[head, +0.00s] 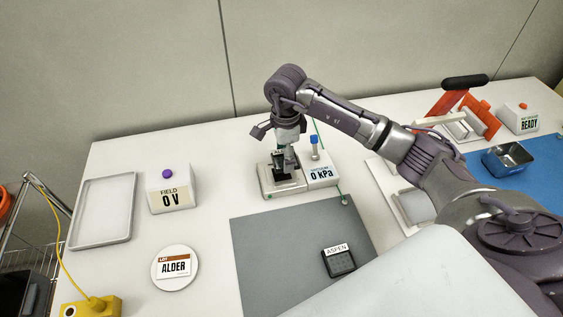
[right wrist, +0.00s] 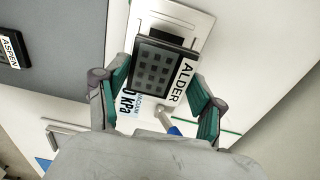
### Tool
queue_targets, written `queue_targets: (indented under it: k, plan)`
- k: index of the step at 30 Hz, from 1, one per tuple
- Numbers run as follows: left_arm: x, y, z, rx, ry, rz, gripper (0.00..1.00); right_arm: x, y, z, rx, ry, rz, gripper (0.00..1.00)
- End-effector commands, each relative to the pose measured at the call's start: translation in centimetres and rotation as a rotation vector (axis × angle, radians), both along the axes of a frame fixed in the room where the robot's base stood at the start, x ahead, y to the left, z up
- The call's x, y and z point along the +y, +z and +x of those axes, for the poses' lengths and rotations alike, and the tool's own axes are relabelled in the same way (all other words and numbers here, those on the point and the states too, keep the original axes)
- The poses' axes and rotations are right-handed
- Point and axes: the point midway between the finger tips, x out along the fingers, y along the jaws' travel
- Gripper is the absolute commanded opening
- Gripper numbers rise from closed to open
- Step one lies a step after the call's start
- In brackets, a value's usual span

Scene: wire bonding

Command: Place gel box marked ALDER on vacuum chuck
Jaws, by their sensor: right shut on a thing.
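My right gripper (head: 288,152) is shut on the gel box marked ALDER, a dark box (right wrist: 160,68) with a grid of small squares and a white ALDER label. The box shows small and partly hidden in the head view (head: 278,159). The gripper points down over the vacuum chuck (head: 270,192), a pale metal plate beside the 0 kPa display (head: 321,175). The chuck also shows behind the box in the right wrist view (right wrist: 196,22). I cannot tell whether the box touches the chuck. My left gripper is not in view.
A gel box marked ASPEN (head: 340,263) lies on the grey mat (head: 265,250). A round white dish (head: 160,280) holds an ALDER card. A FIELD 0 V unit (head: 169,192) and an empty tray (head: 103,212) stand left. A blue mat (head: 535,177) lies right.

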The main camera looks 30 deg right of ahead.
Motion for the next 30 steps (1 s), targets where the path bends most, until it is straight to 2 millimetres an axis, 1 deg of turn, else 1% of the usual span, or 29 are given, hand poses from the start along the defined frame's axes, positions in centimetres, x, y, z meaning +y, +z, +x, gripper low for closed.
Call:
queue_targets:
  k: [1,3,7,12,14,21,25,26,27,29,30]
  plan:
    - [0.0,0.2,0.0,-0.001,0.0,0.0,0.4,0.5,-0.2,0.2,0.001,0.001,0.001,0.33]
    - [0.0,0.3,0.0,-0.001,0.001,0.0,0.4,0.8,-0.5,0.3,0.0,0.001,0.001,0.33]
    - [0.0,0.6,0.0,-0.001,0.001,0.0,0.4,0.9,-1.3,0.3,0.003,-0.001,0.0,0.33]
    - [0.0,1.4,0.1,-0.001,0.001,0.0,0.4,0.9,-3.7,0.3,0.003,-0.001,0.001,0.33]
    - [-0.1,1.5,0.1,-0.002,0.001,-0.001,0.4,0.9,-4.4,0.3,0.003,-0.001,0.001,0.33]
    - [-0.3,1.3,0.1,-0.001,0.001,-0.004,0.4,0.8,-4.6,0.4,-0.001,0.001,0.0,0.33]
    - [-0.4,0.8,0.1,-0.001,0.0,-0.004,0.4,0.8,-5.1,0.4,-0.001,0.001,-0.001,0.33]
    - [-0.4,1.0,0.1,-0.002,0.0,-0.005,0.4,0.8,-4.9,0.4,-0.001,0.001,0.0,0.73]
    - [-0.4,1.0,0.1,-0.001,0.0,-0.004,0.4,0.8,-4.9,0.4,-0.001,0.001,0.0,0.8]
    - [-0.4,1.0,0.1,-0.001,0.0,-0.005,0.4,0.8,-4.9,0.4,-0.001,0.001,0.0,0.9]
    - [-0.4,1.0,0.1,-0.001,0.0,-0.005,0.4,0.8,-4.9,0.4,-0.001,0.001,0.0,0.93]
